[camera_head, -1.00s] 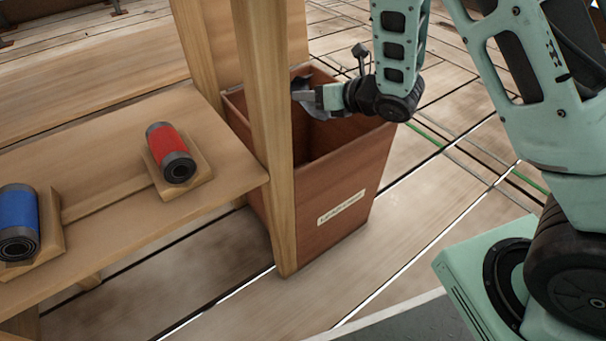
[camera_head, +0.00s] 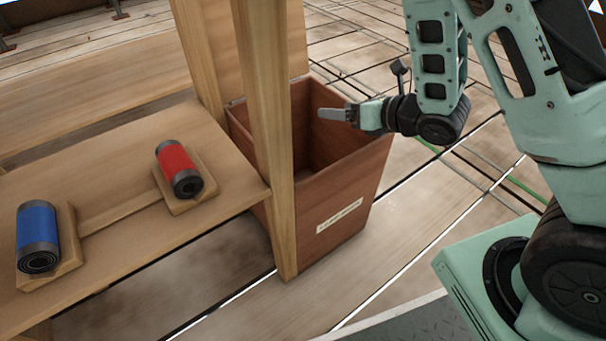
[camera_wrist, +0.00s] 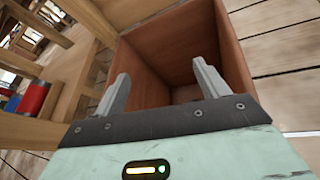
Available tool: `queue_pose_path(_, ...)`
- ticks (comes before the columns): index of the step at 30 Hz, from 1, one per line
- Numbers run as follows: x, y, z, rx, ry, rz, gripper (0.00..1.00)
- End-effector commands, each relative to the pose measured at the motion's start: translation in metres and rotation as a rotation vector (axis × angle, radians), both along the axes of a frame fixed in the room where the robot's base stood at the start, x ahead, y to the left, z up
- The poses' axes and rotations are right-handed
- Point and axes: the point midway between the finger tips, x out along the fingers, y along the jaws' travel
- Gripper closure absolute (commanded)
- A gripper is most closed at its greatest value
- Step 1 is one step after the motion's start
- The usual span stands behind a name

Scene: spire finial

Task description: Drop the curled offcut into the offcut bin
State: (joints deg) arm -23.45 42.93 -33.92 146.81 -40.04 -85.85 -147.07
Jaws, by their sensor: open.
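The offcut bin (camera_head: 345,195) is a tall, open-topped brown wooden box with a pale label on its front, standing on the floor behind a wooden post. My gripper (camera_head: 325,113) is over the bin's opening, pointing left. In the wrist view my gripper (camera_wrist: 160,70) is open, its two grey fingers spread with nothing between them. The bin's inside (camera_wrist: 170,45) shows beyond the fingers. I cannot make out the curled offcut in either view; part of the bin's floor is hidden by the bin's walls and my gripper.
A wooden shelf (camera_head: 110,215) left of the bin carries a red-banded roll (camera_head: 178,165) and a blue-banded roll (camera_head: 38,235) on wooden blocks. The wooden post (camera_head: 265,140) stands close in front of the bin's left side. Open plank floor lies right of the bin.

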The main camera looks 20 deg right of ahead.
Motion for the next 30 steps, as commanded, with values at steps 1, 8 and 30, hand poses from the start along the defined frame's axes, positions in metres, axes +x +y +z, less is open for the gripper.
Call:
queue_pose_path(1,0.000,0.000,0.007,-0.003,0.005,0.002,0.26)
queue_pose_path(8,-0.005,-0.004,0.010,-0.005,0.006,0.005,0.26)
queue_pose_path(30,-0.058,-0.038,0.031,0.000,0.003,0.001,0.26)
